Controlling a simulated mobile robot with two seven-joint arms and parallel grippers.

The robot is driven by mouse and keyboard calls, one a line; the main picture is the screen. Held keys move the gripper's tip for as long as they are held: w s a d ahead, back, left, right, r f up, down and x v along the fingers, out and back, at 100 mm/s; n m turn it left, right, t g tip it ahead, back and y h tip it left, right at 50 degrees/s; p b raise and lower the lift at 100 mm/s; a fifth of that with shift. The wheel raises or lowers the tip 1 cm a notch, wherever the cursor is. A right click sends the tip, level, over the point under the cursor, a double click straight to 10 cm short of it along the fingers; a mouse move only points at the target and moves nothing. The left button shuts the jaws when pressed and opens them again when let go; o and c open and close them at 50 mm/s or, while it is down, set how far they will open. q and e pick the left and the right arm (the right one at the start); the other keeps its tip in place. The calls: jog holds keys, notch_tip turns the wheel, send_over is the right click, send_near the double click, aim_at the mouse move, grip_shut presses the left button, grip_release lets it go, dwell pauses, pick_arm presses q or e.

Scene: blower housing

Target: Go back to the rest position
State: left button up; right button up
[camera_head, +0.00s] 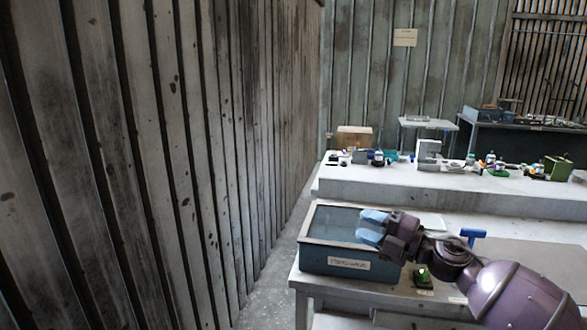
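My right gripper (372,225) shows at the lower right, on a purple arm that comes in from the right. Its two light-blue fingers point left, over the right part of a blue-grey bin (318,265) with a label on its front. The fingers look a little apart, with nothing visible between them. I cannot tell how high they are above the bin. My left gripper is not in view.
The bin stands on the left end of a grey table (304,284). A small green-and-black item (422,276) and a blue T-shaped item (473,235) are near my arm. A long bench (400,188) with several items stands behind. A slatted wall (150,150) fills the left.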

jog(key=s+d+f+m+t+h, duration=0.3)
jog(key=s+f+m+h, duration=0.25)
jog(key=f+m, duration=0.4)
jog(key=s+d+f+m+t+h, duration=0.35)
jog(key=f+m+h, duration=0.25)
jog(key=f+m, duration=0.3)
jog(key=s+d+f+m+g+h, duration=0.2)
jog(key=s+f+m, duration=0.2)
jog(key=s+f, duration=0.4)
jog(key=s+d+f+m+g+h, duration=0.2)
jog(key=s+f+m, duration=0.3)
jog(key=s, duration=1.1)
notch_tip(320, 180, down, 4)
jog(key=shift+s+d+r+g, duration=0.2)
jog(key=shift+d+g, duration=0.4)
jog(key=shift+g, duration=0.25)
